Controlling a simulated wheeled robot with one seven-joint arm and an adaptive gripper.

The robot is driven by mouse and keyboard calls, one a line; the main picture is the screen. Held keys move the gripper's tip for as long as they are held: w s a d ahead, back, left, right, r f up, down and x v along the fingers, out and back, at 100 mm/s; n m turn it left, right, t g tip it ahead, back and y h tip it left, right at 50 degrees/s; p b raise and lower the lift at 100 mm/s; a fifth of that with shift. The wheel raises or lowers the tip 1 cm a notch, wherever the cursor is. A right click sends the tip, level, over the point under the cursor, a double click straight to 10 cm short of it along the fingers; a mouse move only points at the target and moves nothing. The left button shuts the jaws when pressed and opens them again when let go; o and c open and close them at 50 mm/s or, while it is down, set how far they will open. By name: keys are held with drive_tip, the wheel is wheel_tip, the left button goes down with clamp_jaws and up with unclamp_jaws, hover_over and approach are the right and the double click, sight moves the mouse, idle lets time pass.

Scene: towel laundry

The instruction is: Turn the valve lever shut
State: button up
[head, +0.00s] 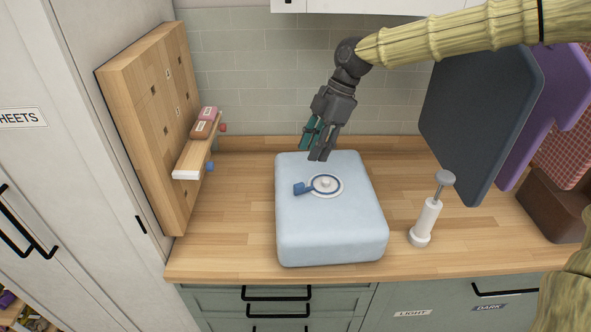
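A pale blue, padded block-like bag (335,232) lies on the wooden counter in the head view. On its top is a round valve (326,184) with a white face and a dark blue ring. A blue valve lever (302,188) sticks out from the valve toward the left. My gripper (314,152) points down above the back edge of the bag, behind the valve and apart from the lever. It holds nothing that I can see. Its fingers are seen at an angle and overlap, so their opening is unclear.
A white hand pump (427,218) with a grey knob stands right of the bag. A wooden pegboard (150,125) with a small shelf (196,150) stands left. Dark and purple towels (480,115) hang at the right above a brown box (553,205). The counter's front left (225,240) is clear.

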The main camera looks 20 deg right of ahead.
sight(300, 184)
drive_tip(key=p+x, duration=0.1)
drive_tip(key=x, duration=0.1)
drive_tip(key=p+x, duration=0.1)
drive_tip(key=x, duration=0.2)
drive_tip(key=s+p+x, duration=0.1)
drive_tip(key=x, duration=0.2)
drive_tip(key=shift+a+f, duration=0.1)
drive_tip(key=shift+f, duration=0.1)
drive_tip(key=shift+w+a+f, duration=0.15)
drive_tip(key=shift+a+f, duration=0.05)
drive_tip(key=shift+f, duration=0.45)
drive_tip(key=shift+a+f, duration=0.1)
drive_tip(key=shift+f, duration=0.1)
clamp_jaws()
